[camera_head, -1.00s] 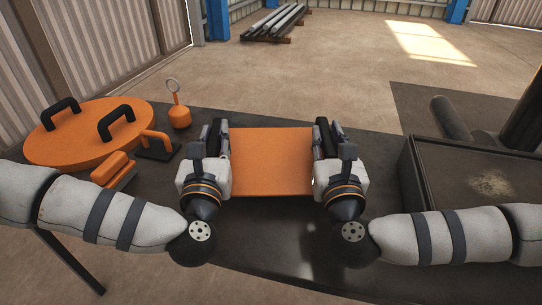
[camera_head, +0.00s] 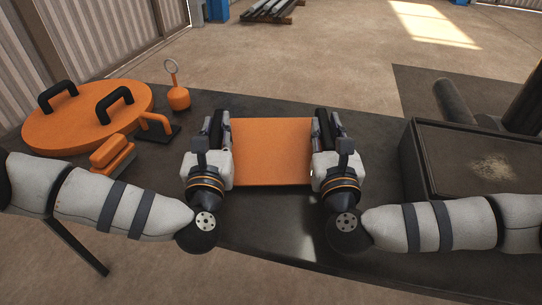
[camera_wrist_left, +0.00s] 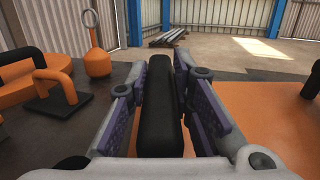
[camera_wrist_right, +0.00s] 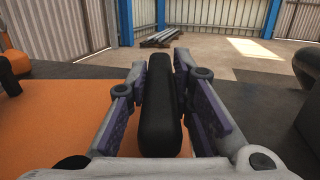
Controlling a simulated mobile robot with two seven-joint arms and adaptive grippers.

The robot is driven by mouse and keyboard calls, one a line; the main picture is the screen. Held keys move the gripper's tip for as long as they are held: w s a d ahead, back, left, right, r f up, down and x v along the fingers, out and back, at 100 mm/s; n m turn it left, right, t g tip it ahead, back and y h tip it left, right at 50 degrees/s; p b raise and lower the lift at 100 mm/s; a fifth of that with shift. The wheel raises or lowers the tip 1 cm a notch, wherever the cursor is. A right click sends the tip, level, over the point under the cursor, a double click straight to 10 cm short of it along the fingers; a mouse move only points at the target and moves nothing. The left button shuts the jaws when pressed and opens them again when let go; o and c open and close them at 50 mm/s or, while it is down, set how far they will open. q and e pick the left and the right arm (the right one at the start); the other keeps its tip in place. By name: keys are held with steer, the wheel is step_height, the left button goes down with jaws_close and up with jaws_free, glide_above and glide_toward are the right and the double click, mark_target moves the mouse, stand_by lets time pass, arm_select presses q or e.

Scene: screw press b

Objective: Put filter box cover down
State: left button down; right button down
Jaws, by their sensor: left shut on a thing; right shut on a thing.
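The filter box cover (camera_head: 272,152) is a flat orange square plate between my two grippers, over the dark table. Whether it touches the table top cannot be told. My left gripper (camera_head: 215,128) is shut on the black handle (camera_wrist_left: 160,105) at the cover's left side. My right gripper (camera_head: 327,128) is shut on the black handle (camera_wrist_right: 159,105) at its right side. The cover's orange surface also shows at the right of the left wrist view (camera_wrist_left: 268,135) and at the left of the right wrist view (camera_wrist_right: 60,120). Its underside is hidden.
A round orange lid (camera_head: 85,118) with two black handles lies at the table's left. Beside it are an orange block-shaped tool (camera_head: 113,152), an orange-handled tool (camera_head: 157,125) and an orange weight with a ring (camera_head: 179,97). Bare table (camera_head: 270,225) lies in front.

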arm_select(q)
steer(key=shift+f, duration=0.55)
arm_select(e)
steer(key=shift+f, duration=0.4)
arm_select(q)
steer(key=c, duration=1.8)
jaws_free()
steer(key=shift+f, duration=0.2)
arm_select(e)
steer(key=c, duration=1.8)
jaws_free()
steer(key=shift+f, duration=0.15)
arm_select(q)
steer(key=o, duration=0.4)
arm_select(e)
steer(key=o, duration=0.4)
arm_select(q)
steer(key=shift+r, duration=0.1)
steer(key=shift+s, duration=0.1)
arm_select(e)
steer(key=shift+f, duration=0.1)
